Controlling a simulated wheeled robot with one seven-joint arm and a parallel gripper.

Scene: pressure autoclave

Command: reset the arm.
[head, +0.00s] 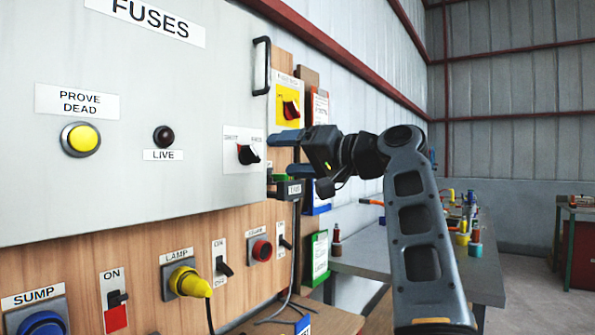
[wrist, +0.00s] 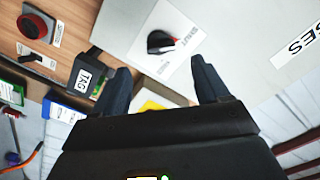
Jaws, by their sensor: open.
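My gripper (head: 280,154) is at the end of my raised arm and points left toward the grey panel (head: 150,190). Its two dark fingers are apart with nothing between them; they also show apart in the wrist view (wrist: 160,78). A black rotary knob with a red mark (head: 248,154) on a white plate is just left of the fingertips. In the wrist view the knob (wrist: 161,42) lies beyond the gap between the fingers. I see no clear contact with it.
A black box labelled TAG (wrist: 88,80) and a red round knob (wrist: 35,25) are close by on the wooden board. A black panel handle (head: 262,65) and a yellow-plated red switch (head: 290,108) are above. A cluttered workbench (head: 365,250) stands behind my arm. Open floor lies right.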

